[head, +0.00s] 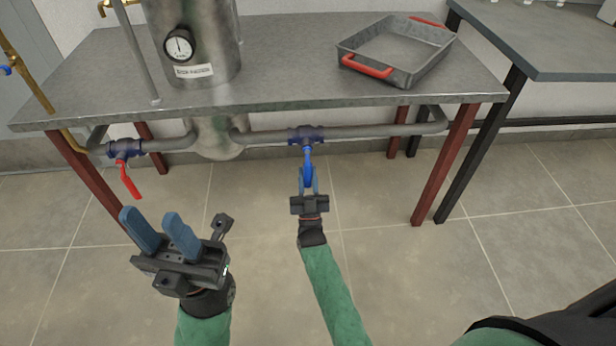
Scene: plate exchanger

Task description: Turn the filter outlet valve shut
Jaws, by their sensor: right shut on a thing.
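A valve (306,134) with a blue lever handle (308,160) sits on the grey pipe below the table's front edge; its handle points down toward me, across the pipe. My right gripper (308,184) is at the lower part of this handle, its fingers shut on it and partly hiding it. Another valve (124,148) with a red lever handle (130,181) sits at the left end of the pipe, its handle hanging down. My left gripper (160,228) is open and empty, in front of and below the red handle. I see no label that tells which valve is the filter outlet.
A metal table (285,85) on red legs carries a steel vessel (205,50) with a gauge (179,45) and a grey tray (400,60) with red handles. A dark table (545,45) stands at right. The tiled floor in front is clear.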

